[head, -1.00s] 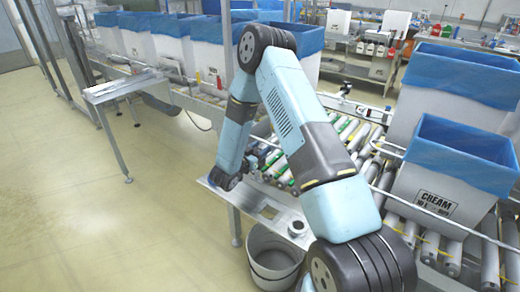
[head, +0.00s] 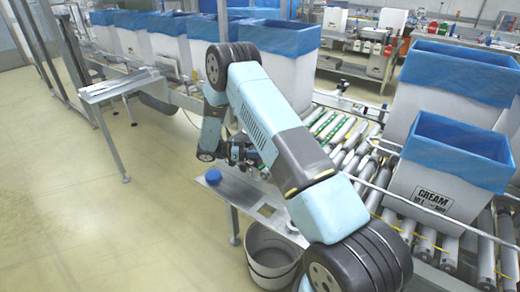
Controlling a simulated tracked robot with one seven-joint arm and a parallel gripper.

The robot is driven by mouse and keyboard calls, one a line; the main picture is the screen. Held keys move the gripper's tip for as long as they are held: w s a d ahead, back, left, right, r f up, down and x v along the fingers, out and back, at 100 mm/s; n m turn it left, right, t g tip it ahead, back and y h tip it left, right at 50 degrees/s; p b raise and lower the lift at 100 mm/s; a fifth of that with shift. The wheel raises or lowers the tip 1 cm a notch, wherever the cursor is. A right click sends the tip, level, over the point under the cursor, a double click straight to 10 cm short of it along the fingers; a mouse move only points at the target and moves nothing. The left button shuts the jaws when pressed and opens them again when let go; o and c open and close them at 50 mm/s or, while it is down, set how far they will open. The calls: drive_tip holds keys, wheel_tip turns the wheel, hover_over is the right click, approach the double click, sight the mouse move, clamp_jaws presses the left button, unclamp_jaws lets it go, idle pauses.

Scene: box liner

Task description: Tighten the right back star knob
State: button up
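No star knob can be made out in the head view; the right back one is hidden or too small to tell. My gripper (head: 243,152) is a small dark shape at the end of my arm, over the back edge of a metal shelf beside the roller conveyor (head: 335,130). Its fingers are too small and dark to tell whether they are open or shut, or whether they touch anything.
A blue round object (head: 213,176) sits on the metal shelf (head: 238,193). A grey bucket (head: 272,250) stands below it. A blue-lined box marked CREAM (head: 435,190) stands on the rollers at right. More lined boxes (head: 277,55) stand behind.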

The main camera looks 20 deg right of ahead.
drive_tip(key=m+g+y, duration=0.1)
drive_tip(key=m+g, duration=0.1)
drive_tip(key=g, duration=0.1)
drive_tip(key=m+g+y, duration=0.2)
drive_tip(key=g, duration=0.1)
drive_tip(key=shift+s+a+r, duration=0.1)
drive_tip(key=shift+a, duration=0.05)
drive_tip(key=shift+s+a+m+g+y, duration=0.1)
drive_tip(key=shift+s+m+g+y, duration=0.1)
drive_tip(key=shift+m+g+y, duration=1.6)
drive_tip(key=shift+y, duration=0.1)
drive_tip(key=o, duration=1)
drive_tip(key=shift+c, duration=0.2)
